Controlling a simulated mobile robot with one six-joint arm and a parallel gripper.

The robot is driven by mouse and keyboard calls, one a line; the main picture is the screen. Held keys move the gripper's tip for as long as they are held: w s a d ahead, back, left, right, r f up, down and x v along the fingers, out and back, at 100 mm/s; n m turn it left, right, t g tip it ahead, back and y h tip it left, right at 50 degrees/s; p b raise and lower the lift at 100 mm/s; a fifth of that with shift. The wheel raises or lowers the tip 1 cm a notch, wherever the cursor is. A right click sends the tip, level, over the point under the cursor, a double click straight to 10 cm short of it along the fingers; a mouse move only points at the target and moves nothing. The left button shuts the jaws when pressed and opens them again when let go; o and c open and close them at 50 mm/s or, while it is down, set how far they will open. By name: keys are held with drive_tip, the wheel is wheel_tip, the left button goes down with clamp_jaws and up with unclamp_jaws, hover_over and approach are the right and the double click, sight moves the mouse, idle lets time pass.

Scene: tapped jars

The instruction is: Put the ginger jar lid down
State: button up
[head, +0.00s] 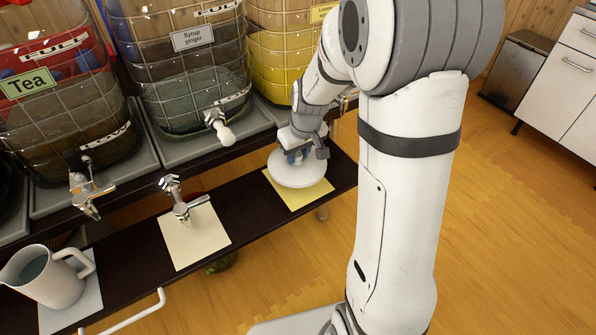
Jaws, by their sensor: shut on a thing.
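My gripper (306,148) points down and is shut on a round white lid (296,174) at its blue middle part. The lid is level and lies over the yellow mat (316,194) on the dark front shelf. I cannot tell whether it touches the mat or hovers just above it. The ginger jar (187,75), a big ribbed jar labelled "Syrup ginger", stands at the back left of the lid. Its top is out of view.
A tea jar (62,95) and a yellow jar (283,60) flank the ginger jar. A metal tap (181,198) shows over a cream mat (194,240). A pitcher (47,278) stands at the left. Bare shelf (238,202) lies between the cream and yellow mats.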

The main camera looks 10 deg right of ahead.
sight(299, 164)
drive_tip(key=shift+s+b+x, duration=0.2)
drive_tip(key=shift+x, duration=0.65)
drive_tip(key=shift+s+b+x, duration=0.2)
drive_tip(key=shift+x, duration=0.7)
drive_tip(key=shift+s+b+x, duration=0.2)
drive_tip(key=shift+x, duration=0.65)
drive_tip(key=shift+d+f, duration=0.2)
drive_tip(key=shift+f, duration=0.15)
drive_tip(key=o, duration=0.9)
drive_tip(key=shift+o, duration=0.2)
